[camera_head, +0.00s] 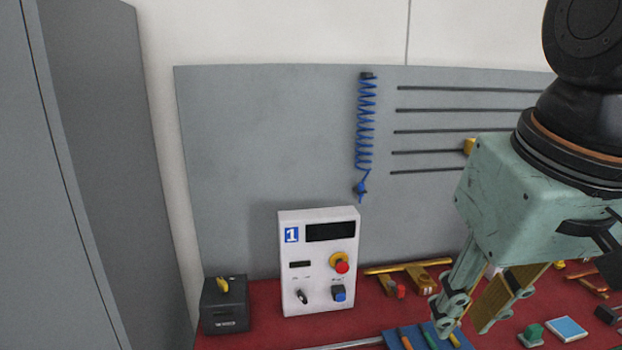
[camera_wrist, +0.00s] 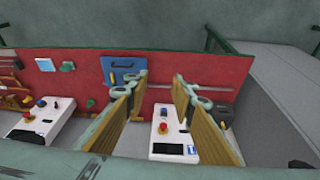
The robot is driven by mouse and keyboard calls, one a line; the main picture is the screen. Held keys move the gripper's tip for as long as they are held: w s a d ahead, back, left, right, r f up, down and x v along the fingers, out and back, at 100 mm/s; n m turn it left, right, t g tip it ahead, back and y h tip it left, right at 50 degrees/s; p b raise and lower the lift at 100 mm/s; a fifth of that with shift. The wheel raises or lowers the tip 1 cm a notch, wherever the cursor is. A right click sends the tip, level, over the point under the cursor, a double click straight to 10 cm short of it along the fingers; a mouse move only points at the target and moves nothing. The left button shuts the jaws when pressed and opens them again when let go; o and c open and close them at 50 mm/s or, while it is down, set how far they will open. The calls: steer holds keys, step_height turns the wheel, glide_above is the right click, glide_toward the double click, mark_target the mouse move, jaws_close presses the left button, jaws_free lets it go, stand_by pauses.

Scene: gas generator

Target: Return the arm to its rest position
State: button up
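My gripper (camera_head: 462,314) hangs from the green wrist housing at the right of the head view, pointing down above the red bench. Its two fingers are apart with nothing seen between them. In the wrist view my gripper (camera_wrist: 160,78) also shows open and empty. The arm reaches in from the upper right of the head view. The white control box (camera_head: 318,262) marked 1 stands upright on the bench, left of my gripper and apart from it. It also shows in the wrist view (camera_wrist: 171,138), partly behind the right finger.
A black box (camera_head: 225,306) stands at the bench's left end. A blue tray (camera_head: 408,340) with tools lies below my gripper. A coiled blue hose (camera_head: 366,125) hangs on the grey panel (camera_head: 270,140). A tall grey cabinet (camera_head: 95,150) stands at the left. Another white box (camera_wrist: 42,120) shows in the wrist view.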

steer(key=s+d+f+b, duration=0.1)
steer(key=s+f, duration=0.2)
steer(key=s, duration=0.4)
steer(key=shift+d+f+m, duration=0.3)
steer(key=shift+d+m, duration=0.1)
steer(key=shift+w, duration=0.1)
stand_by(0.8)
